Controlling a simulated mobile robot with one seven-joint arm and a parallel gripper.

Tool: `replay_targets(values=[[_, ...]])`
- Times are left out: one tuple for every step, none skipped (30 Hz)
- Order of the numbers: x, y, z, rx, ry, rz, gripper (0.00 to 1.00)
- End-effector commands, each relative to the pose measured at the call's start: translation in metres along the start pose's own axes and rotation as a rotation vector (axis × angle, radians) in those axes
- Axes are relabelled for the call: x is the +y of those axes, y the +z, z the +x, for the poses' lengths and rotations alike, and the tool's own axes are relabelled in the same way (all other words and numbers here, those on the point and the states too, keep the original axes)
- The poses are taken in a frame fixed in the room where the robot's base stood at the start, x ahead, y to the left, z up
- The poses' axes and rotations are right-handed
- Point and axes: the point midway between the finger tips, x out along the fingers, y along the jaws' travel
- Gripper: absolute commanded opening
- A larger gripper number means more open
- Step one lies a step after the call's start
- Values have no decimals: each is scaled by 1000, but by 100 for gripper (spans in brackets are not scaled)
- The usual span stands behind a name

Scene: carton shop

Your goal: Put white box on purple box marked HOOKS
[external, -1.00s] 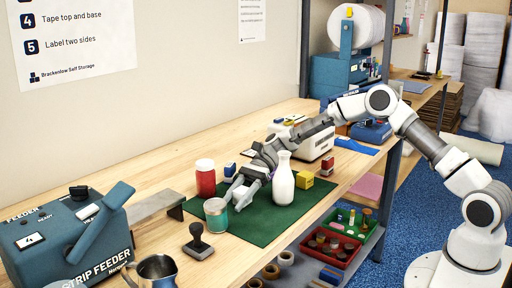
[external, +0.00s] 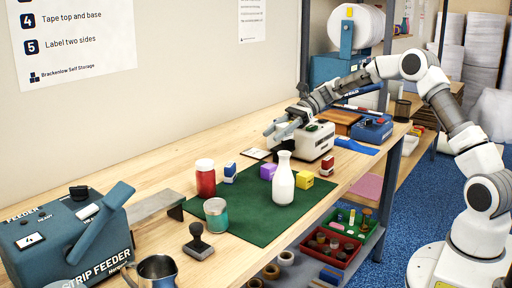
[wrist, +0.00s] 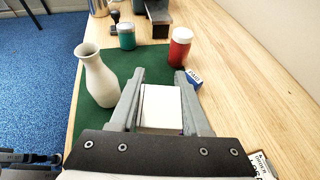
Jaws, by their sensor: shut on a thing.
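My gripper (external: 272,131) is raised above the far end of the green mat (external: 250,215). In the wrist view my gripper (wrist: 160,76) is shut on a white box (wrist: 161,108), which sits between the two fingers. I cannot make out the held box in the external view. The purple box (external: 268,171) stands on the mat behind the white vase (external: 284,180), below and nearer the camera than my gripper.
A yellow box (external: 304,180) stands right of the vase. A blue-and-white box (external: 230,172), a red jar (external: 205,178) and a teal jar (external: 216,214) are left of the purple box. A white machine (external: 312,141) stands near my gripper. The mat's front middle is clear.

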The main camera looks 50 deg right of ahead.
Motion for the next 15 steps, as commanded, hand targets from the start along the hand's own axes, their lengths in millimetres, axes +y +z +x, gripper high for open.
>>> replay_targets(values=[[-3,-3,-23,0,-33,13,0],[-4,-5,-33,-1,-50,19,0],[-5,-7,-45,-2,-68,26,0],[-6,-8,-53,-3,-80,30,0],[-6,-10,-60,-4,-91,34,0],[-7,-11,-67,-5,-101,38,0],[-7,-12,-72,-5,-108,40,0],[-7,-13,-75,-6,-114,42,0],[-8,-14,-77,-7,-120,44,0],[-8,-15,-76,-7,-122,45,0],[-9,-16,-73,-8,-123,46,0],[-10,-18,-66,-8,-123,46,0],[-11,-19,-60,-8,-122,46,0],[-12,-20,-53,-8,-121,46,0],[-15,-22,-42,-7,-121,46,0]])
